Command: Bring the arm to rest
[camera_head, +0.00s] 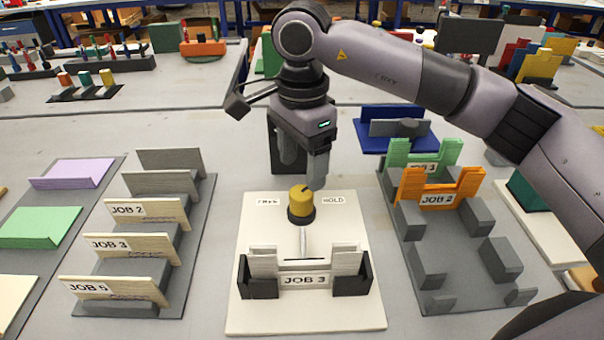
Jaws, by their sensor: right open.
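My right arm (440,85) reaches in from the right, and its gripper (302,172) points down over the middle of the table. Its two fingers are apart with nothing seen between them. Just below and in front of the fingertips is a yellow knob (301,203) with a black base, on a white board (250,225). The fingers look clear of the knob, but I cannot tell the exact gap. The board has a label reading HOLD (333,200) and a holder with a plate marked JOB 3 (305,280). My left gripper is out of view.
At the left, a grey rack (190,260) holds cards marked JOB 2, JOB 3 and JOB 5. At the right, a grey tray (455,265) holds a green frame (422,155) and an orange frame (440,188). A blue stand (372,140) sits behind.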

